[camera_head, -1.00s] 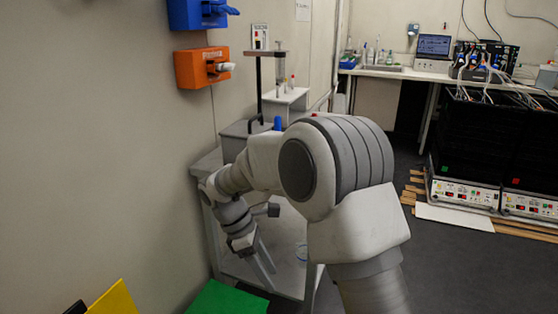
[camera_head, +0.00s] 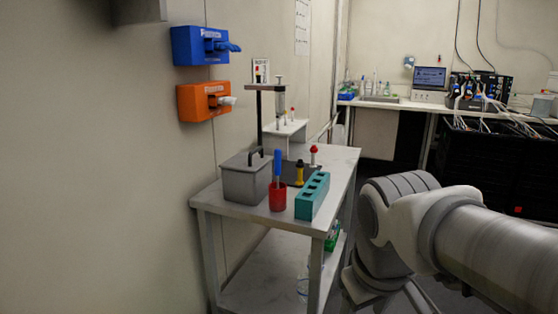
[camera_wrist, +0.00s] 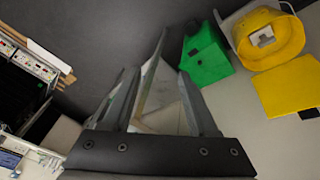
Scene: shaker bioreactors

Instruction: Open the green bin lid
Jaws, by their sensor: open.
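The green bin (camera_wrist: 207,62) shows in the wrist view, right of centre beyond my fingers, standing on the dark floor by the wall. It has a small dark mark on its near-left part. I cannot tell from this angle how its lid stands. My gripper (camera_wrist: 160,85) is open, with nothing seen held between the fingers, and it is apart from the bin. In the head view the green bin is out of frame, and my gripper is not seen there.
A yellow bin (camera_wrist: 288,88) and a round yellow container (camera_wrist: 268,38) are right of the green bin. In the head view, a grey table (camera_head: 230,199) by the wall carries a grey box (camera_head: 246,178), red cup (camera_head: 278,197) and teal rack (camera_head: 312,196). Dark floor (camera_wrist: 110,35) is open.

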